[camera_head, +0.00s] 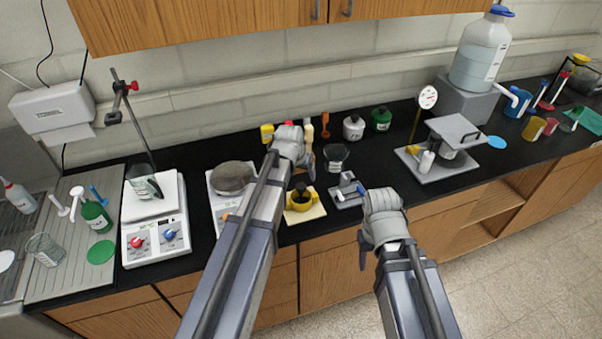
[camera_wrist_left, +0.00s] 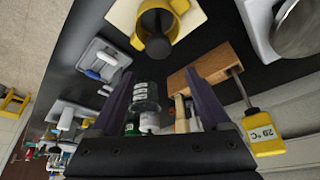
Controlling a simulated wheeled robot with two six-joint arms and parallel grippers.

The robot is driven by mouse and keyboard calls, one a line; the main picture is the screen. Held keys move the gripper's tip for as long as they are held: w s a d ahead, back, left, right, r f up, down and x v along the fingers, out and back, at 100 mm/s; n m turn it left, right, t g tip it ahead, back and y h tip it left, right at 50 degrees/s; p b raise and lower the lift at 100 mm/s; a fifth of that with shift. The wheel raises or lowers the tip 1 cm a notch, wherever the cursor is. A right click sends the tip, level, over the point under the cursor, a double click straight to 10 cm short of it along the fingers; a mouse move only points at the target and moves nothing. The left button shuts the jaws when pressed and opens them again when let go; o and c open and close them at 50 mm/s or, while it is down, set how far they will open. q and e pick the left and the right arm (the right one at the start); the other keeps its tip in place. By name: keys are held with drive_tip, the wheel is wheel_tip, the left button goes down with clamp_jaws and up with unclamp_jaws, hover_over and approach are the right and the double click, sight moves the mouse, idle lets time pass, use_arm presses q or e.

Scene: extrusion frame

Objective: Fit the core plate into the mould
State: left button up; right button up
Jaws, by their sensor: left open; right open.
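A grey square plate with a bar handle (camera_head: 455,130) sits raised over a light grey base (camera_head: 443,174) at the right of the bench; I cannot tell for sure that these are the core plate and the mould. A small grey fixture (camera_head: 346,191) lies nearer the middle; it also shows in the left wrist view (camera_wrist_left: 103,62). My right gripper (camera_head: 365,248) is open in front of the bench edge, apart from everything.
A yellow ring with a dark cylinder (camera_wrist_left: 157,28) stands on a cream board near the left gripper. A wooden block (camera_wrist_left: 212,64), a glass beaker (camera_head: 336,155) and bottles stand behind. Scales stand left, a large water jug (camera_head: 480,55) right. Cabinets hang above.

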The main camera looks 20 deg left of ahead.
use_arm(q)
wheel_tip(320, 180, up, 3)
drive_tip(key=shift+p, duration=0.9)
drive_tip(key=shift+f, duration=0.1)
use_arm(e)
wheel_tip(320, 180, up, 3)
drive_tip(key=shift+f, duration=0.1)
use_arm(q)
drive_tip(key=shift+s+d+f, duration=0.1)
drive_tip(key=shift+f, duration=0.05)
drive_tip(key=s+d+f+m+g+b, duration=0.1)
drive_tip(key=s+d+f+b, duration=0.3)
drive_tip(key=s, duration=0.4)
drive_tip(key=s+d+f+m+g+y+b, duration=0.1)
drive_tip(key=s+d+f+b, duration=0.3)
drive_tip(key=s, duration=0.4)
drive_tip(key=s+d+f+g+b, duration=0.3)
drive_tip(key=s+d+f+b, duration=0.2)
drive_tip(key=s, duration=0.3)
drive_tip(key=shift+f+m+y, duration=0.4)
drive_tip(key=shift+f, duration=0.25)
use_arm(e)
wheel_tip(320, 180, down, 13)
